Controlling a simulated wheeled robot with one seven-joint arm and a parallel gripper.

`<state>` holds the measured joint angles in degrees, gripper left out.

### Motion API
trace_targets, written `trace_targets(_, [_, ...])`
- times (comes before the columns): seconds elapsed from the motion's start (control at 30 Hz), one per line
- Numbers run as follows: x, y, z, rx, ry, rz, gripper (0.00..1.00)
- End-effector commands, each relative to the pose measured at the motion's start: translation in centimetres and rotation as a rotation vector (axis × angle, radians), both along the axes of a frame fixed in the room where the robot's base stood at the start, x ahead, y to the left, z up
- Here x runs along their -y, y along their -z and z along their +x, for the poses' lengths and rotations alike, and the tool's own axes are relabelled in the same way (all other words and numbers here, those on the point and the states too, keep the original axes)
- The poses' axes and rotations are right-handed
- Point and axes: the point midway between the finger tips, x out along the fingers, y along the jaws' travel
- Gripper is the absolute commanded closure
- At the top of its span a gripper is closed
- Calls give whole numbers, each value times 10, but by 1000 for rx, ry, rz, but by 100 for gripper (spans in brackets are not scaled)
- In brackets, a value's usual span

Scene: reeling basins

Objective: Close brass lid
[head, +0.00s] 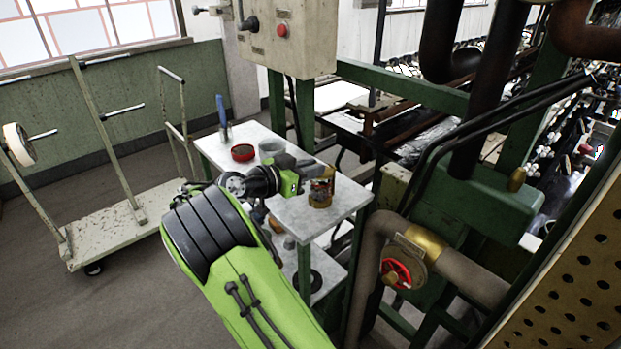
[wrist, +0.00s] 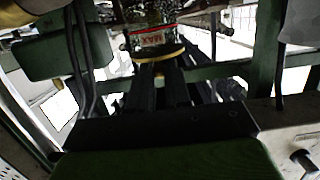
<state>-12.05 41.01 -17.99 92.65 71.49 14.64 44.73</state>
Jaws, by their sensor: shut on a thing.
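A small amber-brown jar (head: 320,199) stands on the right part of the marble-topped side table. The wrist view shows a clear vessel with a red line and a "MAX" label (wrist: 151,38). A brass-coloured ring, seemingly the brass lid (wrist: 158,56), lies between that vessel and my fingertips. My gripper (head: 318,175) comes in from the left at the jar's top. Its dark fingers (wrist: 160,72) are close together at the brass ring and shut on it. The fingers hide part of the lid, and I cannot tell whether it sits fully down.
The marble-topped table (head: 345,198) also bears a red-topped tin (head: 243,153), a grey cup (head: 270,148) and a blue-handled brush (head: 221,112). A red valve wheel (head: 397,273) and thick pipes stand close on the right. A white cart (head: 120,228) stands left on open floor.

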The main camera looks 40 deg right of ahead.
Motion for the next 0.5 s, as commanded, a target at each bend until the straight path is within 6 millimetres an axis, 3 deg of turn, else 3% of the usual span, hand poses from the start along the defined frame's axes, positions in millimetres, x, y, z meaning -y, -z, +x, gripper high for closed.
trace_targets(0.5, [1,3,0,2,-1,-61,100])
